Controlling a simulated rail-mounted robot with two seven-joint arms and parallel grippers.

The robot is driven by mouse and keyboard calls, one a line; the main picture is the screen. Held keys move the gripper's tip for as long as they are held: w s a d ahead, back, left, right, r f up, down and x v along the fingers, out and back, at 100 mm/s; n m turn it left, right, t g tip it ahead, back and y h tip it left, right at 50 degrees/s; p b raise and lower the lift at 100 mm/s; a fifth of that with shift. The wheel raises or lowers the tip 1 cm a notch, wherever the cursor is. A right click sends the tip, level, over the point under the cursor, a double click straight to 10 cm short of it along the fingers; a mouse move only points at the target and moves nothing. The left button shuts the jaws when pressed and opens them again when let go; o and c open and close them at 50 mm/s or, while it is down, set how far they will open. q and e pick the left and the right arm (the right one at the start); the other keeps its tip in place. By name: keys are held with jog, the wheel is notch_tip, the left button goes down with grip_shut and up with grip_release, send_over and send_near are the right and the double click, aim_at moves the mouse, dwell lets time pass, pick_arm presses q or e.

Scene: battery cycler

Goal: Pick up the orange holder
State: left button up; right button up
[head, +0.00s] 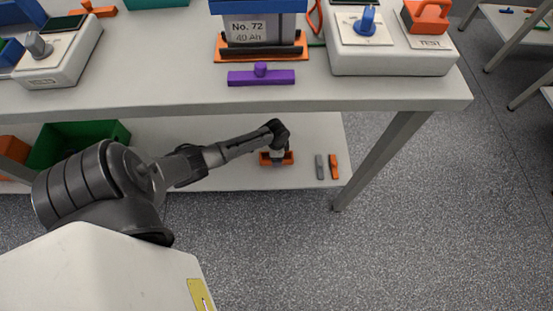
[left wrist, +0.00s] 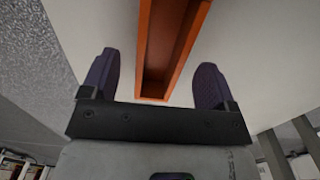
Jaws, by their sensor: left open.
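The orange holder (head: 264,159) is on the lower shelf of the workbench, partly hidden behind my left gripper (head: 277,154). It also shows in the left wrist view (left wrist: 146,45) as a long, open-topped orange channel. My left gripper, seen there too (left wrist: 157,78), is open, with one dark finger on each side of the holder. A gap shows between each finger and the holder's walls. I cannot tell how far down the fingers reach. My right gripper is not in view.
A grey bar (head: 319,167) and an orange bar (head: 334,166) lie right of the holder on the shelf (head: 225,178). A green bin (head: 60,141) stands at the shelf's left. The tabletop (head: 150,91) overhangs the shelf; a table leg (head: 378,160) is at the right.

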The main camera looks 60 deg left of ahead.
pick_arm(q)
notch_tip(320, 180, down, 2)
jog(key=shift+f+b, duration=0.2)
jog(key=shift+b, duration=0.4)
jog(key=shift+r, duration=0.1)
jog(key=c, duration=1)
jog(key=shift+c, duration=0.3)
jog(key=shift+r, duration=0.1)
